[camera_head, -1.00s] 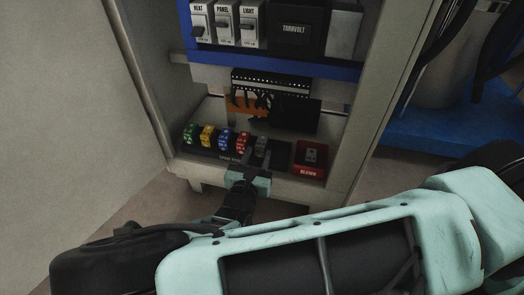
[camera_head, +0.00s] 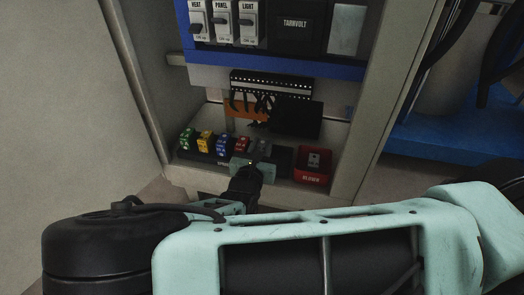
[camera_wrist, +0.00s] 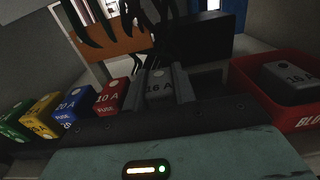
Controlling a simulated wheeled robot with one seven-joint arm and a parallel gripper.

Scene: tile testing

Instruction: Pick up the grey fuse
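The grey fuse (camera_wrist: 160,88), marked 16 A, stands at the right end of the row of fuses in the cabinet's lower rack. My gripper (camera_wrist: 160,96) is around it, with one finger on its left and one on its right. The fingers look open, standing close along its sides; I cannot tell whether they touch it. In the head view the fuse's grey top (camera_head: 263,146) shows just beyond my gripper (camera_head: 254,160), whose body hides its lower part.
Left of it stand red (camera_wrist: 109,98), blue (camera_wrist: 74,108), yellow (camera_wrist: 42,113) and green (camera_wrist: 14,121) fuses. A red BLOWN bin (camera_head: 311,178) on the right holds another grey fuse (camera_wrist: 291,80). Dark cables (camera_wrist: 135,25) hang behind the rack.

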